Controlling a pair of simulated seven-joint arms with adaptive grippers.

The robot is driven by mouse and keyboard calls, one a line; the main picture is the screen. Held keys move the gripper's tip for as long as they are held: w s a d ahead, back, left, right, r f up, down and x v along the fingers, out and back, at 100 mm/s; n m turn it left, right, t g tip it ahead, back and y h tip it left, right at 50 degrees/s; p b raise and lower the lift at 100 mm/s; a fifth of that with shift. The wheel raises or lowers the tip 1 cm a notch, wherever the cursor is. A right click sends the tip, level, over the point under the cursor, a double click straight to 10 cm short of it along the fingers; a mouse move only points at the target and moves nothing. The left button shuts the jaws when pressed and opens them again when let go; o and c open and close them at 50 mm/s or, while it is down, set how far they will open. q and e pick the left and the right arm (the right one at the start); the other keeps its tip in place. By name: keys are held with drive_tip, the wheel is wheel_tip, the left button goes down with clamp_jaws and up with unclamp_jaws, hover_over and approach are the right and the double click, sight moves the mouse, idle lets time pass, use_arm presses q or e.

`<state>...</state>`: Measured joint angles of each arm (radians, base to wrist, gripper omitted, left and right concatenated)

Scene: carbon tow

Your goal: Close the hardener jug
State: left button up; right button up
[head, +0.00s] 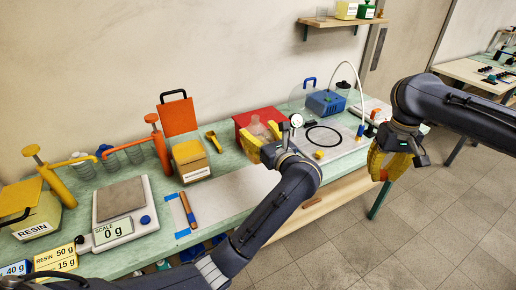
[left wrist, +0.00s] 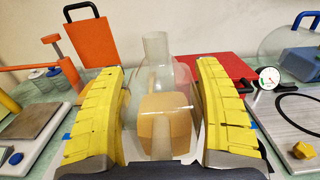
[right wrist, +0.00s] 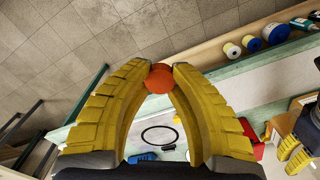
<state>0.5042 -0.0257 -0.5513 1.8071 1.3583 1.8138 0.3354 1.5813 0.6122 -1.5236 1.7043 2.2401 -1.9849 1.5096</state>
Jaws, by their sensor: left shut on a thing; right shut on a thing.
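The hardener jug (head: 190,160) is a tan-yellow box with a small label, left of centre in the head view. Its orange lid panel (head: 178,117) with a black handle stands upright behind it; the lid also shows in the left wrist view (left wrist: 88,45). My left gripper (head: 262,140) is right of the jug, shut on a clear vessel (left wrist: 155,50) with a tan block shape in or behind it; I cannot tell which. My right gripper (head: 381,174) is far from the jug, beyond the table's right front, shut on a small red-orange round piece (right wrist: 158,78) at its fingertips.
An orange pump (head: 153,119) stands beside the jug. The scale (head: 124,210) reads 0 g, with the resin jug (head: 36,220) at left. A red box (head: 245,119) is behind my left gripper. A brown-handled tool (head: 188,210) lies on blue tape.

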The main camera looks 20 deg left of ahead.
use_arm(q)
wheel_tip(320, 180, up, 6)
drive_tip(key=shift+r, duration=0.25)
idle(0.4)
